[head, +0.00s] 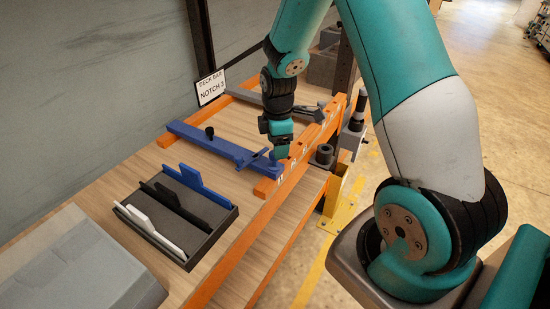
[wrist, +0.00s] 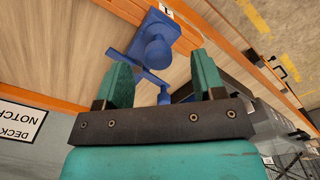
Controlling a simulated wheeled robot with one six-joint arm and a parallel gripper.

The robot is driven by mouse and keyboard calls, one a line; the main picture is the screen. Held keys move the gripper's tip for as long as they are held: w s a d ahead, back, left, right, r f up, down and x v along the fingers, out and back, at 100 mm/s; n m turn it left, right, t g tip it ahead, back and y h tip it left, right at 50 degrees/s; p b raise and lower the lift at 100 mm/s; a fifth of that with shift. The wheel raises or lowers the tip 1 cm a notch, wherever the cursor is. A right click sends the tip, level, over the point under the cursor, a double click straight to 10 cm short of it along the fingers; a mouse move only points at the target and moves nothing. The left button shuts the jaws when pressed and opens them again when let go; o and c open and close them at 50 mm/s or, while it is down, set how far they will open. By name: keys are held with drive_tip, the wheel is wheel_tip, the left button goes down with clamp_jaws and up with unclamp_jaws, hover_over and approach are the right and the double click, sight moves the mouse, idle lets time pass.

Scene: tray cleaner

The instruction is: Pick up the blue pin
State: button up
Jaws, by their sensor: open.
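A blue bar (head: 215,144) lies across the wooden bench, with its right end by the orange rail. At that end, the blue pin (head: 275,158) shows partly under my gripper. In the wrist view, the blue pin (wrist: 155,49) has a rounded head and appears ahead of the gap between my fingers, apparently over a blue plate (wrist: 158,29). A thin blue arm runs from there to a small upright blue piece (wrist: 163,96). My gripper (head: 281,149) points down above this end. It is open in the wrist view (wrist: 160,66), with nothing visibly held.
A dark tray (head: 192,262) holding blue, black and white handled pieces stands at the front left. A grey block (head: 80,265) is nearer. Orange rails (head: 300,150) carry number labels. A sign (head: 211,88) reads "DECK BAR NOTCH 3".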

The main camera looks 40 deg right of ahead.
sight(274, 166)
drive_tip(key=f, duration=0.1)
drive_tip(key=f+p, duration=0.1)
drive_tip(key=f, duration=0.1)
drive_tip(key=shift+w+a+f, duration=0.25)
drive_tip(key=shift+w+a, duration=0.05)
drive_tip(key=shift+a, duration=0.05)
drive_tip(key=shift+f, duration=0.55)
drive_tip(key=c, duration=1)
drive_tip(key=shift+w+r, duration=0.1)
